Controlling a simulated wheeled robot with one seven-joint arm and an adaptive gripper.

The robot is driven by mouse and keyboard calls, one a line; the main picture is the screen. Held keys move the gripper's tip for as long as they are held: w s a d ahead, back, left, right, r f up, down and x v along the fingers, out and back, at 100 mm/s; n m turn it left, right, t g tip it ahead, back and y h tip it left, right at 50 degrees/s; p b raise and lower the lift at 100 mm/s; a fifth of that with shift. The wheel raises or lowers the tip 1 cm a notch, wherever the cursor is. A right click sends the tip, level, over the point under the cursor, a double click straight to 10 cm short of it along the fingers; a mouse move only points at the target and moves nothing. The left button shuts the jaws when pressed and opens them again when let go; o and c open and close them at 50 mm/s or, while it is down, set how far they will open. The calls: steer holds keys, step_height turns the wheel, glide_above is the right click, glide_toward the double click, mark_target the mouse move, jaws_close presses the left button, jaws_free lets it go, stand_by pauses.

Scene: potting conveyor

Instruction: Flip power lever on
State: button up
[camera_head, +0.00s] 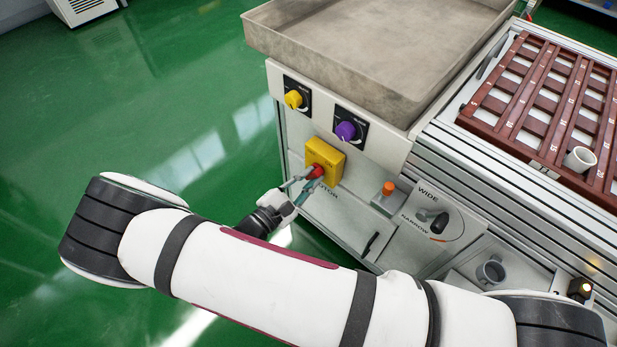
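The power switch is a yellow box (327,157) on the front panel of the machine, with a red lever or knob (316,171) at its lower front. Part of a "MOTOR" label shows below it. My gripper (309,184) is right at the red part, coming from the lower left. One finger is on each side of a small gap just below the red part. Whether the fingers touch or hold it is too small to tell. The lever's exact position is partly hidden by my gripper.
A yellow knob (293,99) and a purple knob (346,131) sit above the box. A metal tray (352,72) overhangs the panel. Green floor at left is free.

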steer(key=o, duration=0.4)
steer(key=shift+o, duration=0.2)
steer(key=shift+s, duration=0.1)
steer(key=v, duration=1.2)
